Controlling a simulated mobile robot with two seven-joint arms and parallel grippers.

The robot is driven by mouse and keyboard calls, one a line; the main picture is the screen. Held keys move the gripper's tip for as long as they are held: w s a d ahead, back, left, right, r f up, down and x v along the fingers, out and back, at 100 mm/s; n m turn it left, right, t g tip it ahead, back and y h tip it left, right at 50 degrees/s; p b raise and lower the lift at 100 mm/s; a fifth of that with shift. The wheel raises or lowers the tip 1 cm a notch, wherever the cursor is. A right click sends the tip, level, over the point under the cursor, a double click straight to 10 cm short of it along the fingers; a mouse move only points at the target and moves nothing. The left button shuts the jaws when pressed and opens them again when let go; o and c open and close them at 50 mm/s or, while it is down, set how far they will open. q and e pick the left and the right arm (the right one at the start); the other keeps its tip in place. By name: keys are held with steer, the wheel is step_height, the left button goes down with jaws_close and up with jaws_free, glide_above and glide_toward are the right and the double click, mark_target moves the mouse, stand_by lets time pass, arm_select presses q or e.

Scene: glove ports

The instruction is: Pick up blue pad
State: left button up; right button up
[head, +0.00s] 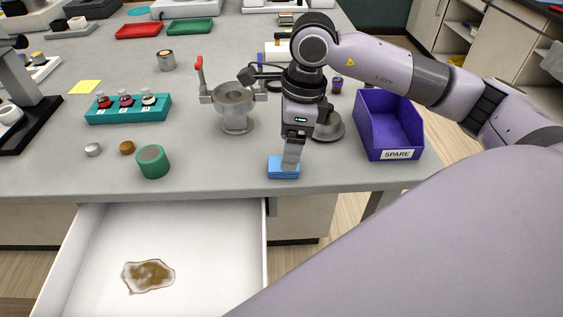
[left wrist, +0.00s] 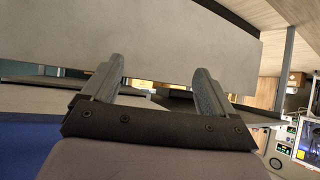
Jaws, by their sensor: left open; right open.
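The blue pad (head: 283,169) lies on the grey bench near its front edge in the head view. My right gripper (head: 291,160) points down right at the pad, its fingers over and partly in front of the pad's upper part. The fingers are open; whether they touch the pad cannot be told. My left gripper (left wrist: 155,88) shows only in the left wrist view, open with nothing between its fingers. The pad does not show in that view.
An open white drawer (head: 205,225) with a brown stain (head: 148,276) juts out below the bench. A purple SPARE bin (head: 388,125) stands right of the pad. A metal fixture (head: 236,108), green jar (head: 153,162) and teal vial rack (head: 128,109) stand left.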

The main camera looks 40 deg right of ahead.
steer(key=shift+a+f, duration=0.2)
steer(key=shift+f, duration=0.8)
steer(key=shift+a+f, duration=0.2)
steer(key=shift+f, duration=0.75)
steer(key=c, duration=1.1)
steer(key=shift+r, duration=0.2)
step_height(320, 180, up, 20)
steer(key=shift+f+p, duration=0.15)
steer(key=shift+p, duration=0.25)
steer(key=shift+o, duration=0.3)
steer(key=shift+f, duration=0.15)
